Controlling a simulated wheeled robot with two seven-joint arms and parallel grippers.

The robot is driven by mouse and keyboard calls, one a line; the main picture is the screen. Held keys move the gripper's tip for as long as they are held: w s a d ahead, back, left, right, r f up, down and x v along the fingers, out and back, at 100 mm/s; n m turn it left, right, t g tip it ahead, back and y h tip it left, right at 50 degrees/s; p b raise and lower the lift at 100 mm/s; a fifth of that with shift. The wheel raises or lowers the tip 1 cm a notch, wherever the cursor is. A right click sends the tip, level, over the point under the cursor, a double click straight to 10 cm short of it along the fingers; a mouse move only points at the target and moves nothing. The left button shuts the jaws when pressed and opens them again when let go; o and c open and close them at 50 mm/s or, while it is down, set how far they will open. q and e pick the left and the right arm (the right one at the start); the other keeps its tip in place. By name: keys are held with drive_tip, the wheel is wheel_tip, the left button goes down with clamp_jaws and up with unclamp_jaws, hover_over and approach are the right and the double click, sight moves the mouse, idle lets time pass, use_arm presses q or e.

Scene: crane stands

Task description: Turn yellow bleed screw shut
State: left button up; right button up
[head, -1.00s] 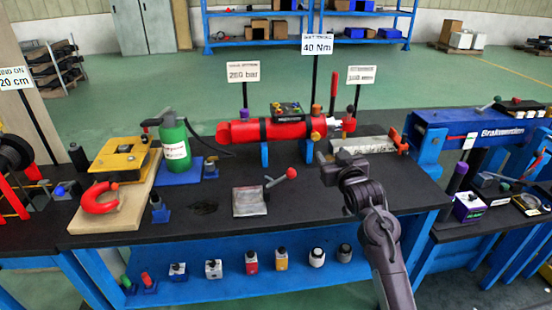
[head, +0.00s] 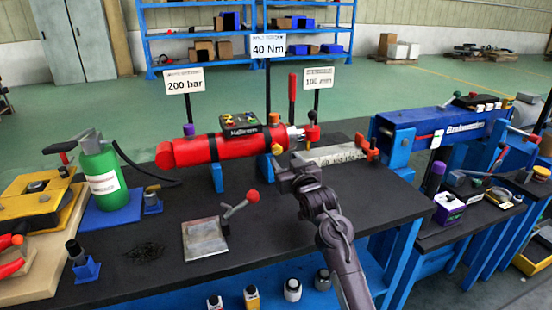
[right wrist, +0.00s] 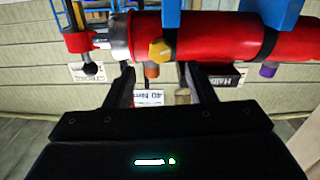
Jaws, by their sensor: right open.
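The yellow bleed screw (head: 277,149) faces me on the right end of the red cylinder (head: 190,150), just below an orange cap (head: 275,118). In the right wrist view, which is upside down, the yellow bleed screw (right wrist: 160,50) is a hex head, with the orange cap (right wrist: 151,70) next to it. My right gripper (head: 281,173) is in front of and slightly below the screw in the head view. In the right wrist view its two fingers (right wrist: 158,73) are spread apart and empty, with the screw showing beyond the gap. My left gripper is not in view.
Signs on posts stand behind the cylinder, such as the 200 bar sign (head: 185,81). A plate with a red-knobbed lever (head: 205,240) lies on the black bench. A green bottle (head: 104,180) stands left. A blue press (head: 440,130) is at the right.

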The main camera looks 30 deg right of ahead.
sight(278, 151)
drive_tip(key=x, duration=0.7)
drive_tip(key=shift+w+f, duration=0.1)
drive_tip(key=shift+w, duration=0.3)
drive_tip(key=c, duration=1)
